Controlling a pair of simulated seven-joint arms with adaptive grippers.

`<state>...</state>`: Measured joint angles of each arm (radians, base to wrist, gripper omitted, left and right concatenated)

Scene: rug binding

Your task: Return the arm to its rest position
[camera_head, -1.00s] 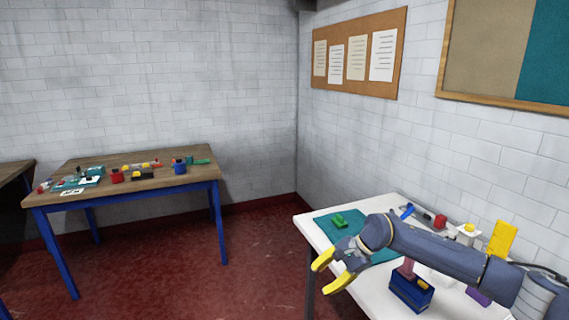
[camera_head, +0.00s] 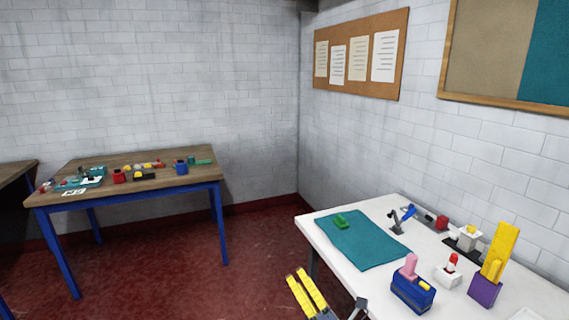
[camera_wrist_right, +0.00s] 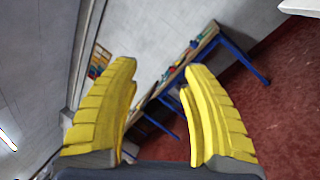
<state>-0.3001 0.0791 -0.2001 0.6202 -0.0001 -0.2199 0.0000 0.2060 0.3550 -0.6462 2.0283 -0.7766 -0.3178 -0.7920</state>
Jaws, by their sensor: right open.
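My right gripper (camera_head: 306,291) shows at the bottom edge of the head view, in front of the white table's left side. Its two yellow fingers are apart with nothing between them. The right wrist view also shows the open yellow fingers (camera_wrist_right: 160,105), with the wall, floor and a blue-legged table beyond them. Most of the right arm is below the frame. My left gripper is in neither view.
The white table (camera_head: 345,274) at right holds a teal mat (camera_head: 362,245), a green piece (camera_head: 341,221), a blue holder (camera_head: 411,292), a purple holder (camera_head: 484,291) and small tools. A wooden table (camera_head: 150,180) stands at left. Red floor (camera_head: 240,262) between them is clear.

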